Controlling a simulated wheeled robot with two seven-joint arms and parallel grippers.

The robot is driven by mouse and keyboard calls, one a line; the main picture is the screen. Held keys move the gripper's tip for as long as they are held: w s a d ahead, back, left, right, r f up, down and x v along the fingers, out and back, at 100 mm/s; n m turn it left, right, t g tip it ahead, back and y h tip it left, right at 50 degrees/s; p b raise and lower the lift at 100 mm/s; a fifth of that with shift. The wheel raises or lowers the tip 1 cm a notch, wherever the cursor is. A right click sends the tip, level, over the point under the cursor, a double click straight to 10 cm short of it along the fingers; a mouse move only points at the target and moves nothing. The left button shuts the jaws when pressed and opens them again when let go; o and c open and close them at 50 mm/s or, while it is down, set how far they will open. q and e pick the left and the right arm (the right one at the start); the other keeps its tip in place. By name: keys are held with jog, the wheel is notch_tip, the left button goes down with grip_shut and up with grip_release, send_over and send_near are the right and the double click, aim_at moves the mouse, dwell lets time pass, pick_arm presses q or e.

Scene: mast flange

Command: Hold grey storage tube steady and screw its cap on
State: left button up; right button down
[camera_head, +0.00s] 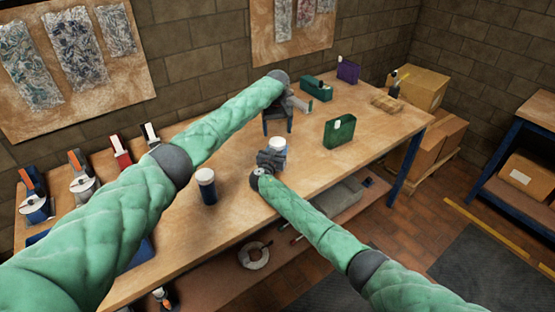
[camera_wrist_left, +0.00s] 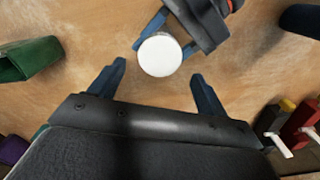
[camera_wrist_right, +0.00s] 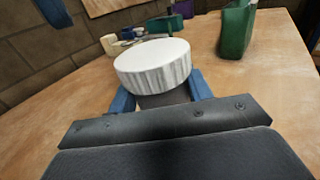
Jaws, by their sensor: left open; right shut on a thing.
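The grey storage tube (camera_wrist_right: 163,99) stands upright in my right gripper (camera_wrist_right: 160,97), which is shut on its body. The white ribbed cap (camera_wrist_right: 153,66) sits on top of the tube; how tightly it is seated I cannot tell. In the head view the cap (camera_head: 279,142) shows beside my right gripper (camera_head: 270,158), near the table's middle. My left gripper (camera_head: 277,128) is open and points down at the cap. In the left wrist view the cap (camera_wrist_left: 160,56) lies between and just beyond the open fingertips (camera_wrist_left: 160,72), not touching them. The cap and fingers hide most of the tube.
A dark blue tube with a white top (camera_head: 207,187) stands to the left on the workbench (camera_head: 185,235). A green bin (camera_head: 340,131) stands to the right, another green box (camera_head: 316,88) and a purple box (camera_head: 348,71) behind. Several tools line the left end. The front middle is clear.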

aim_at(277, 141)
pick_arm(q)
jog(key=shift+f, duration=2.85)
jog(key=c, duration=1)
jog(key=m, duration=1.1)
jog(key=shift+m, duration=0.3)
jog(key=o, duration=1.1)
jog(key=shift+r, duration=2.25)
